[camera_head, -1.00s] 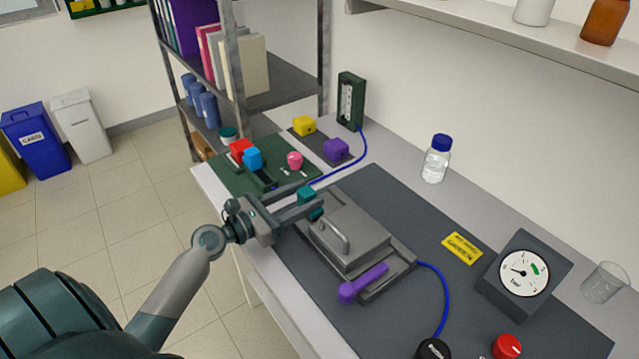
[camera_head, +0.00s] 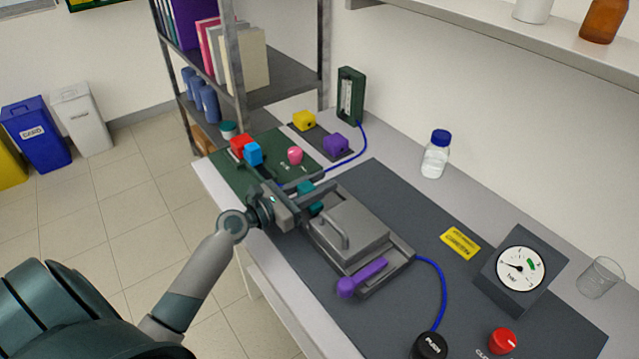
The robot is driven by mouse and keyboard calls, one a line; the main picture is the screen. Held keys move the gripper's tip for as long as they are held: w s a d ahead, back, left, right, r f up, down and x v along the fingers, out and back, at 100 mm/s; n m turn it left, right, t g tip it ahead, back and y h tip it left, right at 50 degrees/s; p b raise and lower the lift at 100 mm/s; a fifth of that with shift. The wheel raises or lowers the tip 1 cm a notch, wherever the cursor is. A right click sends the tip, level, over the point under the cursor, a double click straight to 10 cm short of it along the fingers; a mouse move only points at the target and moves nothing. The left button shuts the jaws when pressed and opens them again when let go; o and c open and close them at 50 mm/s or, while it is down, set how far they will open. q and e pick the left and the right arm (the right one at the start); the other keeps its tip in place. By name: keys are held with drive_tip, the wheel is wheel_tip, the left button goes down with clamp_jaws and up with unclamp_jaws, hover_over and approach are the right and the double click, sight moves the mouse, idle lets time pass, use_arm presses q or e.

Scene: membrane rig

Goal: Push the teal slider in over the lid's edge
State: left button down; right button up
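The teal slider (camera_head: 315,208) is at the far left end of the grey metal rig, beside the lid (camera_head: 352,229). Part of it is hidden behind my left gripper's fingers, and I cannot tell whether it overlaps the lid's edge. The lid has a grey bar handle (camera_head: 332,229) and lies flat on the rig. My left gripper (camera_head: 322,194) is at the slider, its fingers crossing over it. I cannot tell whether they touch or grip it. My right gripper is not in view.
A purple lever (camera_head: 362,277) lies along the rig's near right end. A green panel (camera_head: 225,172) with coloured knobs stands behind the gripper.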

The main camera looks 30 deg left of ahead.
use_arm(q)
drive_tip(key=shift+s+d+r+p, duration=0.1)
drive_tip(key=shift+s+d+p, duration=0.1)
drive_tip(key=shift+d+p, duration=0.3)
drive_tip(key=shift+s+d+r+p, duration=0.1)
drive_tip(key=shift+s+d+p, duration=0.1)
drive_tip(key=shift+d+p, duration=0.25)
drive_tip(key=shift+s+d+f, duration=0.1)
drive_tip(key=shift+d+f, duration=0.05)
drive_tip(key=shift+d, duration=0.2)
drive_tip(key=shift+f, duration=0.1)
drive_tip(key=c, duration=1.7)
unclamp_jaws()
drive_tip(key=o, duration=0.4)
drive_tip(key=shift+s+d, duration=0.1)
drive_tip(key=shift+c, duration=0.2)
drive_tip(key=shift+s+a, duration=0.35)
drive_tip(key=shift+s, duration=0.2)
drive_tip(key=b+v, duration=0.5)
drive_tip(key=v, duration=0.9)
drive_tip(key=shift+s+a+f, duration=0.15)
drive_tip(key=shift+s, duration=0.2)
drive_tip(key=shift+s+a+b, duration=0.25)
drive_tip(key=shift+s+b, duration=0.15)
drive_tip(key=shift+s, duration=0.2)
